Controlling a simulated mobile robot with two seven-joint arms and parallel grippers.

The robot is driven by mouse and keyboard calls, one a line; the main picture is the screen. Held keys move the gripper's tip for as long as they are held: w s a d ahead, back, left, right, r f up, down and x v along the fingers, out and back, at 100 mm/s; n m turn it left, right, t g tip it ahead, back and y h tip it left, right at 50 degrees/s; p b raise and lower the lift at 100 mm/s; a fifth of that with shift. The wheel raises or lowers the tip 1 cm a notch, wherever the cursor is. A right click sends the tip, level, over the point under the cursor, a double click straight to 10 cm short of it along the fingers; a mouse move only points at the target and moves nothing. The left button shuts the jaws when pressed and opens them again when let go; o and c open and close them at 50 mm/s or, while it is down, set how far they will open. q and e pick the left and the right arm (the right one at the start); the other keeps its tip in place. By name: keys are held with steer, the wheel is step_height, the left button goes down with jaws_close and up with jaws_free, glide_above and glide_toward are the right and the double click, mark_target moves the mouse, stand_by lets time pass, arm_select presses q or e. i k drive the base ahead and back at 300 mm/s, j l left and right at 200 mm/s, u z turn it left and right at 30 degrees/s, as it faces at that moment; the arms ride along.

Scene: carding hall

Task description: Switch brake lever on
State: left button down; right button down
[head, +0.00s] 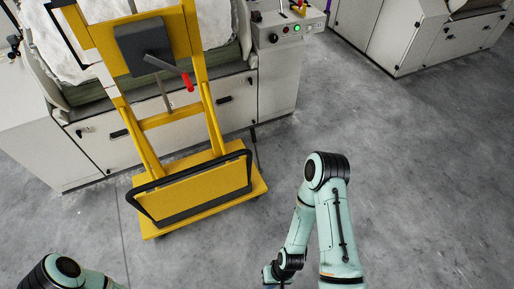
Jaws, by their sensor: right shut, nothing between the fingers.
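A yellow wheeled frame (203,108) stands left of centre, tilted in the picture. A dark grey box (144,45) is mounted on its upper part. A dark lever (163,64) sticks out from the box, angled down to the right, and ends in a red grip (187,82). I take this for the brake lever. My right gripper (277,281) is at the bottom edge, partly cut off, shut and empty, well below the lever and apart from it. My left arm shows only at the bottom left corner; its gripper is out of view.
A black bar handle (250,173) runs round the frame's lower yellow panel. Pale cabinets (395,40) stand at top right. The grey floor (430,170) at right is clear.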

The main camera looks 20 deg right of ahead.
mark_target(253, 135)
steer(key=u, duration=0.5)
steer(key=l+u, duration=0.15)
steer(key=u, duration=0.3)
steer(key=l+u, duration=0.2)
steer(key=u, duration=0.25)
steer(key=l+u, duration=0.2)
steer(key=u, duration=0.3)
steer(key=l+u, duration=0.25)
steer(key=k+l+u, duration=0.25)
steer(key=l+u, duration=0.2)
steer(key=l, duration=0.2)
steer(key=k+l+u, duration=0.25)
steer(key=l, duration=0.2)
steer(key=k+l+u, duration=0.25)
steer(key=k+l, duration=0.15)
steer(key=k+l+u, duration=0.2)
steer(key=k+l, duration=1.6)
steer(key=k, duration=0.2)
